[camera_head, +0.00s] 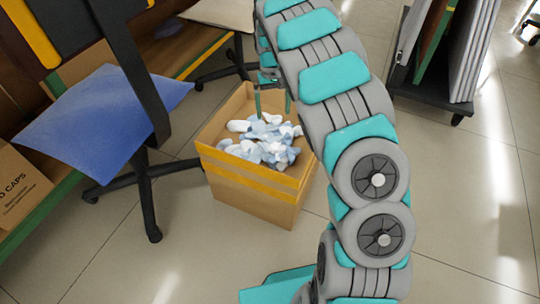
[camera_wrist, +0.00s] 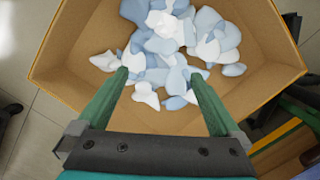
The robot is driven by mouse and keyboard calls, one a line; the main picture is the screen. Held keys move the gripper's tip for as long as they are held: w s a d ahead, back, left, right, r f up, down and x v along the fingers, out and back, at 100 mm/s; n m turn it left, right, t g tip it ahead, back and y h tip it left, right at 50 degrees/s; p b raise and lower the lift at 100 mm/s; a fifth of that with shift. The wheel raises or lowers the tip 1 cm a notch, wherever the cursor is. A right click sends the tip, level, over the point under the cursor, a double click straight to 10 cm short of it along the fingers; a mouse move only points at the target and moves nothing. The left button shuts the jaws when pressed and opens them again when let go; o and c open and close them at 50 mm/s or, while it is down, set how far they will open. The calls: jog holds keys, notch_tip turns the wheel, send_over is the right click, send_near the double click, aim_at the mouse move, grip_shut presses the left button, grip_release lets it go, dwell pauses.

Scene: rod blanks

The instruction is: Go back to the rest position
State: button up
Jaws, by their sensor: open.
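My gripper (camera_wrist: 165,82) is open, with its two green fingers spread wide and nothing between them. In the head view my gripper (camera_head: 272,102) hangs over the cardboard box (camera_head: 250,189), partly hidden behind my arm. In the wrist view the box (camera_wrist: 85,75) lies below the fingers. Many pale blue and white lumpy pieces (camera_head: 265,143) are heaped inside it. The same pieces show in the wrist view (camera_wrist: 165,45) beyond and between the fingertips. I cannot tell whether the fingertips touch them. No rod blank is recognisable.
A chair with a blue seat (camera_head: 100,112) stands left of the box, its wheeled base close by. A shelf with a cardboard carton (camera_head: 20,185) is at the far left. A dark cart with upright panels (camera_head: 440,55) stands back right. The tiled floor (camera_head: 480,215) at right is clear.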

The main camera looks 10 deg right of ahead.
jog(key=shift+w+r, duration=0.15)
jog(key=shift+r, duration=1)
jog(key=shift+w+r, duration=0.1)
jog(key=shift+r, duration=1.05)
